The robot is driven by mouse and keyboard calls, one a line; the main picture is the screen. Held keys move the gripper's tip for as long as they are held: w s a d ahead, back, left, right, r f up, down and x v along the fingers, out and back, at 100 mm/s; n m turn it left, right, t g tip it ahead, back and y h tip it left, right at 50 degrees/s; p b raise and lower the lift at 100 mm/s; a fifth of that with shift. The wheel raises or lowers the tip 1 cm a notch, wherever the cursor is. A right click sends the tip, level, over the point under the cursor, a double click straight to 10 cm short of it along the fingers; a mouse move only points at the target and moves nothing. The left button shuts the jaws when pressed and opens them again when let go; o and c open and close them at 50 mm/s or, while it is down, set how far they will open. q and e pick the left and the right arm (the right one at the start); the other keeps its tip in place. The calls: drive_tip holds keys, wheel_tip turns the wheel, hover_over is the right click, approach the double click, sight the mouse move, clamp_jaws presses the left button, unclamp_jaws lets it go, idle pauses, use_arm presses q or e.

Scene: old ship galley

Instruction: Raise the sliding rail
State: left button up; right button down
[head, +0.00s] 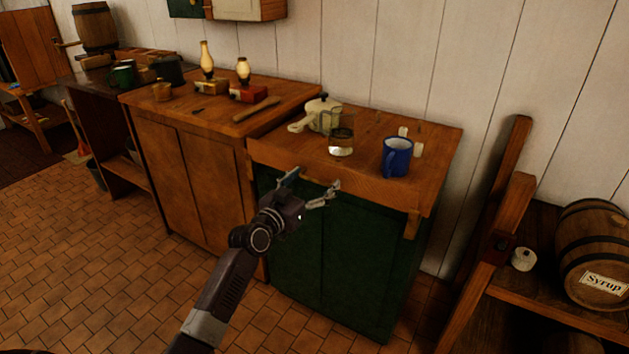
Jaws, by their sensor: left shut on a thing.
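The sliding rail (372,193) appears to be the wooden bar along the front edge of the counter above the green cabinet (345,262). It runs level with the counter top, and a short wooden piece (412,225) hangs at its right end. My left gripper (312,186) is at the middle of this front edge, its fingers to either side, shut on what looks like the rail. The exact contact is partly hidden by the gripper itself. My right gripper is not in view.
On the counter stand a blue mug (397,157), a glass (341,138), a pale pot (323,113) and two small white shakers. A brown cabinet (190,180) adjoins on the left. At right, a wooden rack holds a syrup barrel (597,255). Tiled floor lies open in front.

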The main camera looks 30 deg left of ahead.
use_arm(q)
drive_tip(key=o, duration=1.5)
drive_tip(key=shift+r, duration=0.4)
drive_tip(key=shift+o, duration=0.9)
drive_tip(key=shift+f, duration=0.15)
drive_tip(key=s, duration=1.2)
drive_tip(key=shift+a, duration=0.35)
